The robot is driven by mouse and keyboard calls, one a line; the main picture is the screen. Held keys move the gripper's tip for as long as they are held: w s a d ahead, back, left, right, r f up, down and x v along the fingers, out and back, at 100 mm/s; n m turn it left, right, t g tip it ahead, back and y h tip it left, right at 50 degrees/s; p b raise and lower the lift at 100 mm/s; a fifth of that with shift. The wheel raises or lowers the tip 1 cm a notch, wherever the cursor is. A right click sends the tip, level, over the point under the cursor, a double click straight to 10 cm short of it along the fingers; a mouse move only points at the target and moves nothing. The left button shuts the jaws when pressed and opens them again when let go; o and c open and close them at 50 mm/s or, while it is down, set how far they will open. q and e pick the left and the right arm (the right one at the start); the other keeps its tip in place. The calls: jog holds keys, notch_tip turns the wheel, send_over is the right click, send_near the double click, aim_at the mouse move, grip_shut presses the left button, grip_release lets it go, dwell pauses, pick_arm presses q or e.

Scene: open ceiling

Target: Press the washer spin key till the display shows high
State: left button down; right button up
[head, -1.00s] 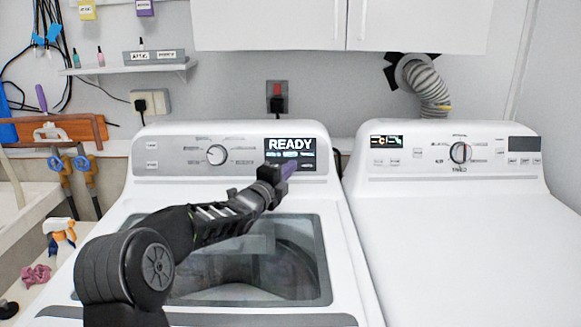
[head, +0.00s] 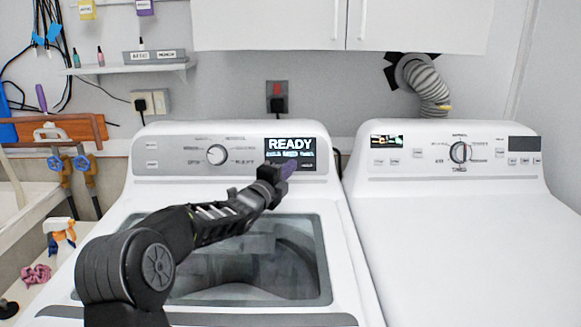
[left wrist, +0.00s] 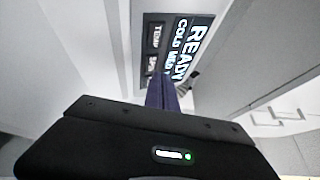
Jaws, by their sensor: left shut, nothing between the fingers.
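The washer (head: 150,190) stands at the left with its control panel at the back. Its dark display (head: 290,146) reads READY in large letters, with a smaller line below. In the left wrist view the display (left wrist: 190,42) appears turned, with READY, a line starting COLD, and key labels TEMP and one only partly readable, perhaps SPIN. My left gripper (head: 287,170) is shut and empty, its purple fingers in front of the display's lower part. The fingers (left wrist: 162,92) hide part of the key row; I cannot tell whether they touch it. My right gripper is not seen.
A dryer (head: 450,215) stands close at the right with its own panel. White cupboards (head: 340,22) hang above. A round knob (head: 217,154) sits left of the display.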

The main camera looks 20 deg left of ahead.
pick_arm(q)
jog(key=shift+w+a+f, duration=0.1)
jog(key=shift+w+f, duration=0.05)
jog(key=shift+w, duration=0.15)
jog(key=shift+w+a+f, duration=0.1)
jog(key=shift+w+a, duration=0.05)
jog(key=shift+w, duration=0.1)
dwell(0.7)
jog(key=shift+b, duration=0.35)
jog(key=shift+s+d+b, duration=0.2)
jog(key=shift+s+b, duration=0.25)
jog(key=shift+b, duration=0.15)
jog(key=shift+s+d+r, duration=0.1)
jog(key=shift+s+r, duration=0.05)
jog(key=shift+r, duration=0.05)
